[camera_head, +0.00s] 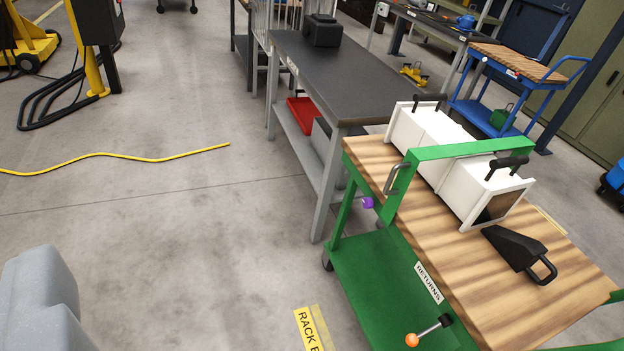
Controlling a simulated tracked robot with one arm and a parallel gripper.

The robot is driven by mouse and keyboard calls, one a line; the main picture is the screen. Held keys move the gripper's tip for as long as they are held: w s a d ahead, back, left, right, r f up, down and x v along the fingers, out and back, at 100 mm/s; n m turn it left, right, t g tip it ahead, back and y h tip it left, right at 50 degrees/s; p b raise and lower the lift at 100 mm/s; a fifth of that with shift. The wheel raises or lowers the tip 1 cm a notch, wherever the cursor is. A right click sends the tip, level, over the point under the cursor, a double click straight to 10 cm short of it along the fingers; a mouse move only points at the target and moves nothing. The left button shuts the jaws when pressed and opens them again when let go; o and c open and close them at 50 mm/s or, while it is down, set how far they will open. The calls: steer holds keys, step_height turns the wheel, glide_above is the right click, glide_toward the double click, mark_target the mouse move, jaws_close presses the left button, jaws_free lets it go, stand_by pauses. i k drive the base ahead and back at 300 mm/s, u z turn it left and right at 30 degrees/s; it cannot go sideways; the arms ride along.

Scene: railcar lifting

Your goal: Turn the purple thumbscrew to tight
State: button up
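The purple thumbscrew (368,203) is small in the picture, right of the middle. It sits at the left side of the green frame upright (400,201) on the near cart, just below a grey handle (397,179). Its knob faces left. How tight it is cannot be told at this size. My gripper does not show in this view, and nothing touches the thumbscrew.
The green cart (365,280) has a wooden top (480,270) carrying a white box (436,150) and a black wedge (513,246). An orange-knobbed lever (411,340) sticks out below. A grey workbench (335,75) stands behind. Open floor lies left, crossed by a yellow cable (125,157).

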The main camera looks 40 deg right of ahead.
mark_target(368, 202)
steer(key=z, duration=0.2)
steer(key=i, duration=1.15)
steer(key=z, duration=0.5)
